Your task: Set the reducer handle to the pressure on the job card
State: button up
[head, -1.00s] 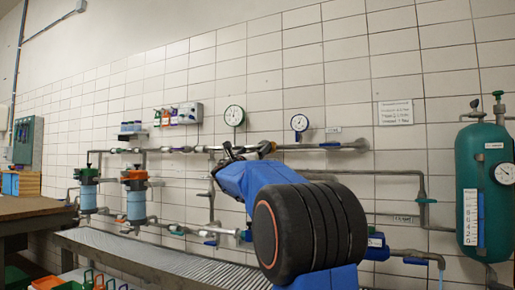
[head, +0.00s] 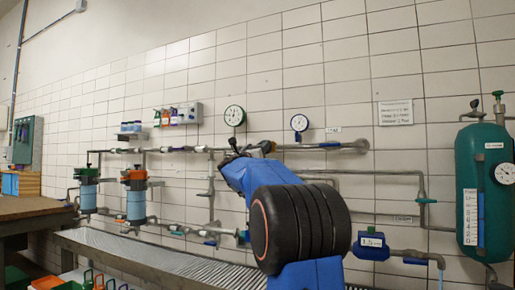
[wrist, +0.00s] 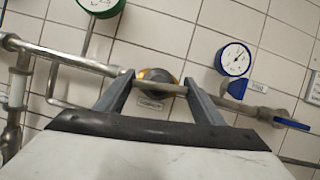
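A round yellow-and-black knob (wrist: 160,76), apparently the reducer, sits on the wall pipe in the wrist view, with a small unreadable label below it. A thin grey bar (wrist: 160,88) crosses in front of it. My gripper (wrist: 158,88) has its two fingers well apart, one on each side of the knob; whether they touch the bar I cannot tell. In the head view my gripper (head: 240,150) is at the upper pipe, its fingers small. A blue-rimmed gauge (wrist: 235,57) is right of the knob. A white card (head: 395,112) hangs on the wall, its text too small to read.
A green-rimmed gauge (head: 234,115) hangs left of the blue-rimmed one. A blue valve lever (wrist: 291,123) is on the pipe to the right. A green tank (head: 484,185) stands far right. A slatted bench (head: 150,260) runs below the pipes.

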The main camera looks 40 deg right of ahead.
jog(key=shift+m, duration=0.5)
jog(key=m+g+h, duration=0.1)
jog(key=m+g, duration=0.1)
jog(key=m, duration=0.1)
jog(key=shift+m+g, duration=0.3)
jog(key=shift+m, duration=0.1)
jog(key=shift+m+g, duration=1.1)
jog(key=shift+m, duration=1.3)
jog(key=o, duration=1.1)
jog(key=shift+c, duration=0.2)
jog(key=shift+a, duration=0.1)
jog(key=v, duration=1.7)
jog(key=shift+f, duration=0.3)
